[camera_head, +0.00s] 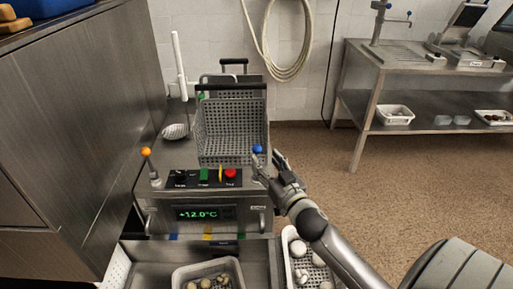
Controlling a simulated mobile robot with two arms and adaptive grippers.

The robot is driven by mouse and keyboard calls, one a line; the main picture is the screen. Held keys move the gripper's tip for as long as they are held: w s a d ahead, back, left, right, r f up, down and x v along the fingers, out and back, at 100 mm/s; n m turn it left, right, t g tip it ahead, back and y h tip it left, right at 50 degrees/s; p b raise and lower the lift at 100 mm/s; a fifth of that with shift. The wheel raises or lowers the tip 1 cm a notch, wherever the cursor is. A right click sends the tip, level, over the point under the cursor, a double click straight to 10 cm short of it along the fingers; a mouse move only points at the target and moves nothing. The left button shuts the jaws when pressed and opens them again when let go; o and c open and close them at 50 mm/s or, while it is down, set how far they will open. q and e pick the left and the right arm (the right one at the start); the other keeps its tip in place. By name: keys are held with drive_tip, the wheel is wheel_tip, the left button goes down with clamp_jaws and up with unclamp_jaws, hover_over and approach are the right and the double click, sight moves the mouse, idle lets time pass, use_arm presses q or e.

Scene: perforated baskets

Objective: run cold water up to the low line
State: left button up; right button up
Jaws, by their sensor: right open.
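A steel cooker-like unit holds a grey perforated basket (230,125), with a black handle at its top. A blue knob (257,149) stands at the unit's front right. An orange knob (146,152) on a metal stem stands at its front left. A white upright pipe (179,62) rises at the back left. My right gripper (267,163) is open, right beside the blue knob; I cannot tell whether it touches it. No water or low line can be made out inside the basket. My left gripper is not in view.
A control panel (203,178) with coloured buttons sits above a green display (197,214). Below, an open drawer holds a tray (179,274) of round items; white pieces lie in another tray at right. A tall steel cabinet (75,130) flanks the left. Floor at right is clear.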

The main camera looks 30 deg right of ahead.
sight(259, 152)
drive_tip(key=w, duration=0.3)
drive_tip(key=shift+w+d+f, duration=0.1)
drive_tip(key=shift+w+d, duration=0.2)
drive_tip(key=w, duration=0.2)
drive_tip(key=shift+w+d, duration=0.2)
drive_tip(key=shift+w, duration=0.15)
drive_tip(key=shift+w+p, duration=0.3)
drive_tip(key=shift+w, duration=0.2)
drive_tip(key=shift+s, duration=0.1)
drive_tip(key=shift+c, duration=0.7)
drive_tip(key=c, duration=0.7)
clamp_jaws()
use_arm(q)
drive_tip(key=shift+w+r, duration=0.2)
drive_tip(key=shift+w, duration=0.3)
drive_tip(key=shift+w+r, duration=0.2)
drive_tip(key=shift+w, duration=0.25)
